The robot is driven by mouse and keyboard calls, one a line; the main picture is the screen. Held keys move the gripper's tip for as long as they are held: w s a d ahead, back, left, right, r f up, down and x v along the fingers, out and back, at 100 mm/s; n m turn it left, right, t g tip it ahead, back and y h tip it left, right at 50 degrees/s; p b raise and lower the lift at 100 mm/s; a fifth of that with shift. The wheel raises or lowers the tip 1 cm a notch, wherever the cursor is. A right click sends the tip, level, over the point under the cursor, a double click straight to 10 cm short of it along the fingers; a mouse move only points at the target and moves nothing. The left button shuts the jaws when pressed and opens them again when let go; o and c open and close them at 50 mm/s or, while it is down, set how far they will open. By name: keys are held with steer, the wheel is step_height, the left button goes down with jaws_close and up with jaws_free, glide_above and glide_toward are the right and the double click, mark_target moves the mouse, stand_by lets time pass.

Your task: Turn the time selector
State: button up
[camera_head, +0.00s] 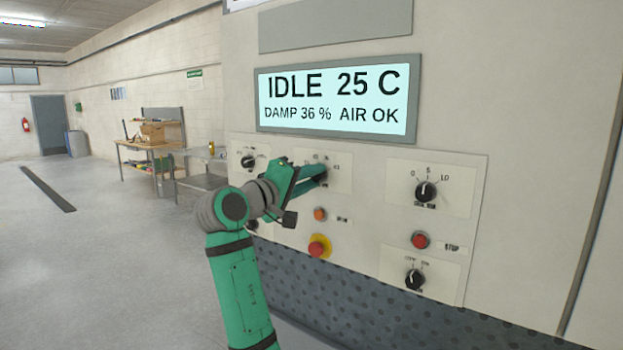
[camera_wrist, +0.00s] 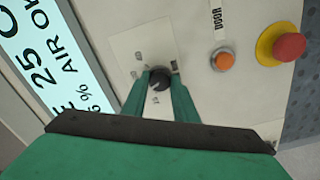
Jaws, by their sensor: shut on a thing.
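A black round dial knob (camera_wrist: 159,78) sits on a pale plate with small marks around it in the wrist view. My gripper (camera_wrist: 159,88) has its two green fingers closed on either side of this knob. A pale line on the knob points down and to the left in the wrist view. In the head view my gripper (camera_head: 318,173) reaches the upper middle plate (camera_head: 341,171) and hides the knob there. The plate's caption is too hidden to read, so I cannot confirm that this is the time selector.
A display (camera_head: 335,100) above reads IDLE 25 C. Other dials sit at upper left (camera_head: 248,162), upper right (camera_head: 426,191) and lower right (camera_head: 414,279). Below my gripper are an orange button (camera_head: 320,214) and a red mushroom button (camera_head: 318,247). A red button (camera_head: 420,240) is farther right.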

steer(key=shift+a, duration=0.1)
stand_by(0.3)
steer(key=o, duration=1.1)
steer(key=shift+c, duration=0.2)
steer(key=v, duration=1.1)
steer(key=shift+w+f, duration=0.1)
